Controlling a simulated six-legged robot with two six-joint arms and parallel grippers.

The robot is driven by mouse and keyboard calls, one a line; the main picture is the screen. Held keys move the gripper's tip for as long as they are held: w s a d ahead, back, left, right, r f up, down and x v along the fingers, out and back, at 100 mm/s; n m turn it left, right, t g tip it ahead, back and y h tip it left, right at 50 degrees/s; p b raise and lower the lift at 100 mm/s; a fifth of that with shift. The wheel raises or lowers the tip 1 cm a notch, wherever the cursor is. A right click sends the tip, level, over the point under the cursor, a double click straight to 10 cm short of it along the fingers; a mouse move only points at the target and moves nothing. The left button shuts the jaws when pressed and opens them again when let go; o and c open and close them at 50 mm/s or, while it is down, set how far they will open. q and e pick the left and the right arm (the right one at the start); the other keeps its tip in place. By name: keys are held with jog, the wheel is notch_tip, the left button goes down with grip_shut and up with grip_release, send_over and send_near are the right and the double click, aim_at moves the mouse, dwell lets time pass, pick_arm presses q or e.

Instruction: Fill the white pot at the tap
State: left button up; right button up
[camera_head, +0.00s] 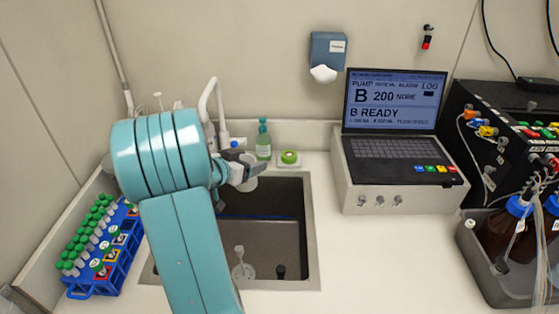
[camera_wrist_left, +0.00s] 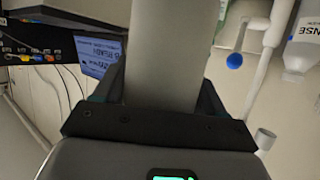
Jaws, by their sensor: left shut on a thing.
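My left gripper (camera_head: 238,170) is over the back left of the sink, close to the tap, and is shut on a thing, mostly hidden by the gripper. A pale rounded part of it, which I take for the white pot (camera_head: 248,184), shows just below the fingers. In the left wrist view the gripper (camera_wrist_left: 163,95) has a plain grey-white body, the pot (camera_wrist_left: 168,45), between its fingers. The white tap (camera_head: 214,88) arches up behind the sink; its pipe (camera_wrist_left: 276,35) and a blue knob (camera_wrist_left: 234,61) show beside the pot. The pot's opening is hidden.
The sink (camera_head: 312,230) lies below the gripper. A green soap bottle (camera_head: 263,142) and a green round item (camera_head: 289,157) stand behind it. A blue tube rack (camera_head: 118,262) is at left, a laptop-like console (camera_head: 395,125) at right. A rinse bottle (camera_wrist_left: 302,45) shows in the wrist view.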

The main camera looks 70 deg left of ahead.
pick_arm(q)
jog(key=shift+s+a, duration=0.35)
jog(key=shift+a, duration=0.05)
jog(key=s+a+p, duration=0.2)
jog(key=s+a, duration=0.1)
jog(key=a, duration=0.4)
jog(key=s+a+p, duration=0.2)
jog(key=s+a, duration=0.1)
jog(key=a, duration=0.4)
jog(key=shift+s+p, duration=0.15)
jog(key=shift+p, duration=0.15)
